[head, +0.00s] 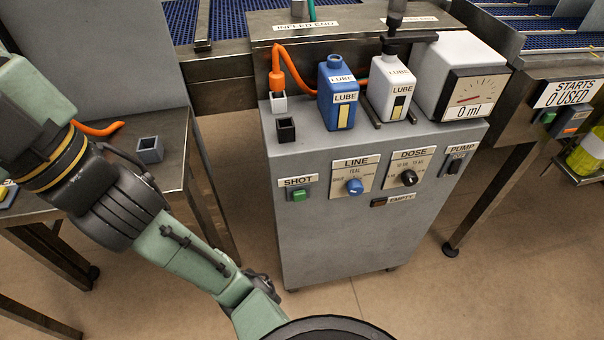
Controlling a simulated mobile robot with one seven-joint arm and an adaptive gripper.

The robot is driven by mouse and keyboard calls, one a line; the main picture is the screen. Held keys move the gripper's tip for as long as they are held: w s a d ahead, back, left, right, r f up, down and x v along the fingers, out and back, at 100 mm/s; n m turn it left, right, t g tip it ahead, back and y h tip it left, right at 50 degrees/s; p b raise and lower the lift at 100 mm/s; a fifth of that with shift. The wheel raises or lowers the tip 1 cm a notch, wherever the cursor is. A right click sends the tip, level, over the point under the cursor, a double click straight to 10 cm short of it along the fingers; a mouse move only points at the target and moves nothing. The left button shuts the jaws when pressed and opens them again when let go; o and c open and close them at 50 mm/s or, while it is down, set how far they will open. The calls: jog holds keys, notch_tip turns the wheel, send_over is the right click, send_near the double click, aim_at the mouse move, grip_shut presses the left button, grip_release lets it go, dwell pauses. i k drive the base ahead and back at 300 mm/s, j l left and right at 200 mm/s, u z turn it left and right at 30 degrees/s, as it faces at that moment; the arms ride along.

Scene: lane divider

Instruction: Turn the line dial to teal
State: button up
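The line dial (354,187) is a blue round knob on a light plate under the LINE label (356,162), on the front of the grey cabinet (335,245). Small words are printed around the knob; the one above it seems to read TEAL, and the side words are too small to read surely. I cannot tell which word the knob points at. My green and black arm runs from the left edge down to the bottom middle, in front and left of the cabinet. My gripper is not visible, and nothing touches the dial.
Right of the dial are the black DOSE knob (409,178) and PUMP switch (455,166); left is the green SHOT button (299,195). Blue (325,104) and white (381,102) LUBE bottles and a 0 ml gauge (474,92) stand on top. Floor in front is clear.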

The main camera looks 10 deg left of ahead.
aim_at(354, 187)
jog(key=k+j+z, duration=0.25)
jog(key=z, duration=0.2)
jog(key=k+j+z, duration=0.3)
jog(key=z, duration=0.15)
